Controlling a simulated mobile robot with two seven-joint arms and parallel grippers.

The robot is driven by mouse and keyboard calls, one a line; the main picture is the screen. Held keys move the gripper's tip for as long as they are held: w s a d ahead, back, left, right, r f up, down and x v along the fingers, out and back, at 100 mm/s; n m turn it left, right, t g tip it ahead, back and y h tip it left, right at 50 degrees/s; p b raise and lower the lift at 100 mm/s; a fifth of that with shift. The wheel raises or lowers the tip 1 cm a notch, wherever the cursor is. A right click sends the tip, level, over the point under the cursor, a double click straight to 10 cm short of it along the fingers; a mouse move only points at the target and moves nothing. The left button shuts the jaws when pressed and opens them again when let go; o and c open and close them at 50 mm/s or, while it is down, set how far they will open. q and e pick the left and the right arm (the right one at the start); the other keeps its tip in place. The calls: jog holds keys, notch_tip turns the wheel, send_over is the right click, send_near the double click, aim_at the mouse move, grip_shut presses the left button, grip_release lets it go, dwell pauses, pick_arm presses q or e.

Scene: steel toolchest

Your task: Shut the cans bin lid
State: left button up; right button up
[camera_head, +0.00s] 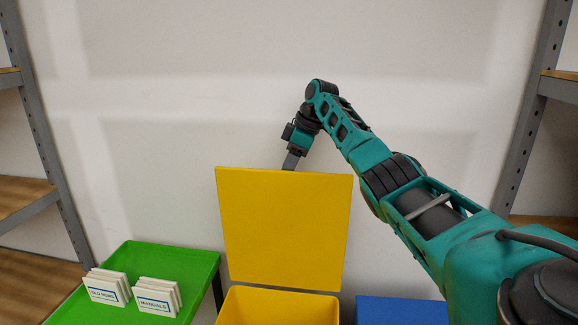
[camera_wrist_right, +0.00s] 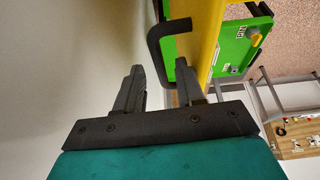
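A yellow bin (camera_head: 280,306) stands at the bottom centre of the head view, with its yellow lid (camera_head: 284,228) raised almost upright. No label on it shows, so I cannot read whether it is the cans bin. My right gripper (camera_head: 290,164) points down at the lid's top edge, on the far side, and its fingertips are partly hidden there. My left gripper is out of view.
A green table (camera_head: 170,262) with white cards (camera_head: 157,296) stands to the left. A blue bin (camera_head: 400,312) is at the lower right. Metal shelves (camera_head: 45,130) flank both sides. A pale wall (camera_head: 200,60) rises close behind the lid.

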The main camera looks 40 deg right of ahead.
jog(key=shift+f, duration=0.1)
jog(key=shift+c, duration=0.4)
grip_shut()
